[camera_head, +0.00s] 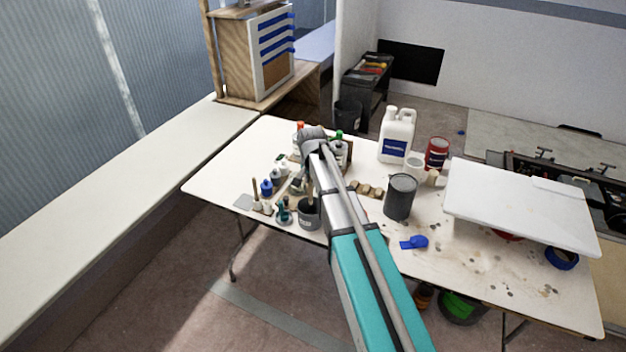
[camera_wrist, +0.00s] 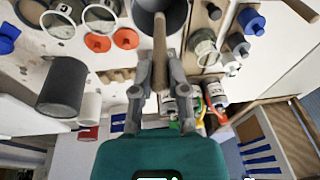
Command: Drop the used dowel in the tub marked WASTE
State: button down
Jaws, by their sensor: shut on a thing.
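My gripper (camera_wrist: 160,82) is shut on a pale wooden dowel (camera_wrist: 160,48) in the wrist view. The dowel's far end overlaps the opening of a dark grey tub (camera_wrist: 178,12), which is cut off by the top of that view. My arm hides most of the held dowel in the head view. I cannot tell how high the dowel is above the tub.
Several small blue-capped bottles (camera_head: 266,188) and a standing wooden stick (camera_head: 254,187) are left of the tub. A dark can (camera_head: 401,197), a white jug (camera_head: 396,135) and a red tin (camera_head: 437,153) stand to the right. A white panel (camera_head: 520,205) covers the table's right part.

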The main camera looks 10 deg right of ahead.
aim_at(310, 194)
jog(key=shift+b+x, duration=2)
jog(key=shift+x, duration=0.25)
jog(key=c, duration=0.6)
grip_release()
jog(key=shift+o, duration=0.2)
jog(key=s+d+n+g, duration=0.1)
jog(key=s+n, duration=0.6)
jog(key=s, duration=1.9)
jog(key=shift+s+f+g, duration=0.15)
jog(key=shift+f+g, duration=0.05)
jog(key=shift+g, duration=0.5)
